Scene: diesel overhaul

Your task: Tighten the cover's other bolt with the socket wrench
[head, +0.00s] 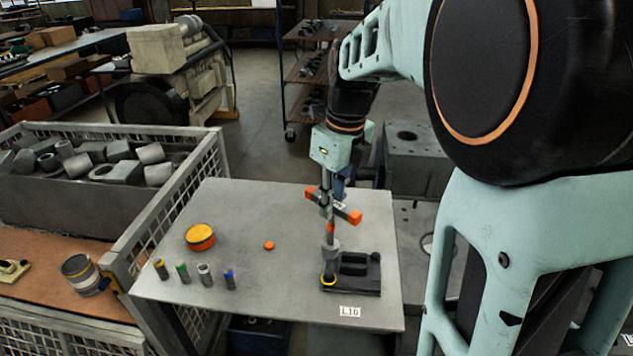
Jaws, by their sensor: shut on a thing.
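My gripper (335,203) points down over the table and is shut on the upright socket wrench (327,238). The wrench has a grey shaft, orange parts near the grip and a wide grey socket end low down. This end stands over the left end of a dark block (355,271), which looks like the cover, beside the card marked LID (349,310). A yellow ring (328,281) shows just below the socket. Any bolt under the socket is hidden, and I cannot tell whether the socket is seated. A small dark knob, perhaps a bolt, shows at the block's right end.
Several small colour-banded cylinders (204,274) stand in a row at the table's front left. A yellow-orange tin (200,237) and a small orange piece (268,245) lie behind them. A mesh-sided bin (183,182) of metal parts borders the table's left. The grey table's middle is mostly clear.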

